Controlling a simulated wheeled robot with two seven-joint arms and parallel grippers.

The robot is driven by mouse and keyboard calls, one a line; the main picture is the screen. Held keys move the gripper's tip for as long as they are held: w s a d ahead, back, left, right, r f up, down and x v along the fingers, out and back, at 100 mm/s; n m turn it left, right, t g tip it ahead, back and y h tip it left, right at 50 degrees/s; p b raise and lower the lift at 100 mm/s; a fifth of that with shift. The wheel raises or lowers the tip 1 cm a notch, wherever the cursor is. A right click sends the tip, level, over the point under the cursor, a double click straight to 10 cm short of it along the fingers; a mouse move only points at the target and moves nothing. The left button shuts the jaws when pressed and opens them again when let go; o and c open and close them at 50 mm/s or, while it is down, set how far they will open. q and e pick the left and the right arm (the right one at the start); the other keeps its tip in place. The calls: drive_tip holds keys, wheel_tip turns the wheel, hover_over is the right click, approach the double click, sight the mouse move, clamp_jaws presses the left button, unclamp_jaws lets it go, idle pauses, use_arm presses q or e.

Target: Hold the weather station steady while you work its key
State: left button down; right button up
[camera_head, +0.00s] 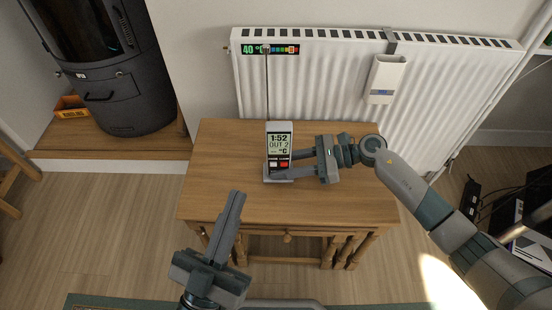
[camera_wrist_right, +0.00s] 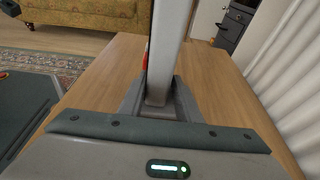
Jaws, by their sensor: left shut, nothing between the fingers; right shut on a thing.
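The weather station (camera_head: 279,142) stands upright on the small wooden table, a pale slab with a display reading 1:52 and OUT. Below the display are a light key and a red key (camera_head: 284,164). My right gripper (camera_head: 280,166) comes in from the right and is shut on the station's lower part, one finger in front and partly covering it. In the right wrist view the station (camera_wrist_right: 170,50) rises edge-on between the fingers, with a bit of red at its left. My left gripper (camera_head: 238,196) is shut and empty, below and left of the station, apart from it.
The wooden table (camera_head: 225,150) has bare top on both sides of the station. A white radiator (camera_head: 330,80) stands behind, with a thermometer strip (camera_head: 271,49) and a hanging white box (camera_head: 386,80). A dark stove (camera_head: 108,70) is at the left.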

sight(273, 164)
use_arm(q)
drive_tip(key=w+d+f+m+g+h, duration=0.2)
drive_tip(key=f+m, duration=0.6)
drive_tip(key=m, duration=0.7)
drive_tip(key=w+d+f+m+g+h, duration=0.2)
drive_tip(key=w+f+m+g, duration=0.3)
drive_tip(key=m, duration=1.1)
drive_tip(key=shift+d+f+g, duration=0.55)
drive_tip(key=shift+f+g, duration=0.35)
drive_tip(key=shift+f, duration=0.65)
drive_tip(key=shift+w, duration=0.15)
drive_tip(key=shift+w+a, duration=0.1)
drive_tip(key=shift+w, duration=4.1)
drive_tip(key=shift+w, duration=0.2)
drive_tip(key=shift+w, duration=0.25)
